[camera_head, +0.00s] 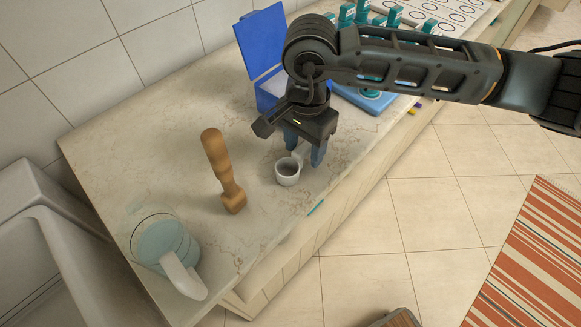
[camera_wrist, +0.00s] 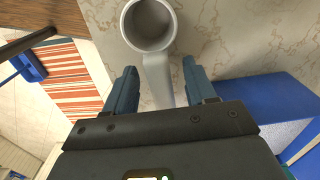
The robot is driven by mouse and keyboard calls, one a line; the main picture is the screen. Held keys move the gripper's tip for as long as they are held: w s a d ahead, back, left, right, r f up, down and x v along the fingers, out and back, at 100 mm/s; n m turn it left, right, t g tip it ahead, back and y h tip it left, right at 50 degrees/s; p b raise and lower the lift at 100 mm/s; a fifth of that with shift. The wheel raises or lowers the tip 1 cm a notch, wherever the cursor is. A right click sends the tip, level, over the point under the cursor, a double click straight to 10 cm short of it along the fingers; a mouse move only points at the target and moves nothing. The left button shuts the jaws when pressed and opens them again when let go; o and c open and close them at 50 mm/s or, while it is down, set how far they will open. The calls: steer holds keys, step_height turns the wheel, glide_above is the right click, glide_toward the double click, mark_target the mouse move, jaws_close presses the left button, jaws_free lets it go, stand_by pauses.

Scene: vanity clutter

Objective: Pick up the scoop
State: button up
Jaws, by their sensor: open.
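The scoop (camera_head: 288,173) is a small light-grey cup with a short handle, resting upright on the marble-patterned counter. In the wrist view the scoop (camera_wrist: 150,22) is at the top, its round opening facing the camera and its handle running down between my fingers. My gripper (camera_head: 304,158) is just above the counter at the scoop's handle side. In the wrist view my gripper (camera_wrist: 160,80) is open, with one blue finger on each side of the handle and visible gaps between. I cannot tell exactly how low the fingertips are relative to the handle.
A blue open box (camera_head: 263,42) stands behind my gripper. Teal-topped items (camera_head: 392,16) sit back right. The counter's front edge (camera_head: 316,208) is close.

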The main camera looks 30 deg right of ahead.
mark_target(307, 144)
jaws_close()
stand_by(0.3)
stand_by(0.3)
steer(key=shift+r, duration=0.45)
steer(key=r+b, duration=0.1)
steer(key=r, duration=0.2)
steer(key=shift+d+r, duration=0.2)
steer(key=s+d+r+b, duration=0.2)
steer(key=d+r, duration=0.4)
steer(key=d, duration=0.4)
steer(key=shift+s+d+r+b, duration=0.35)
steer(key=shift+s+d+r, duration=0.05)
steer(key=shift+s, duration=0.15)
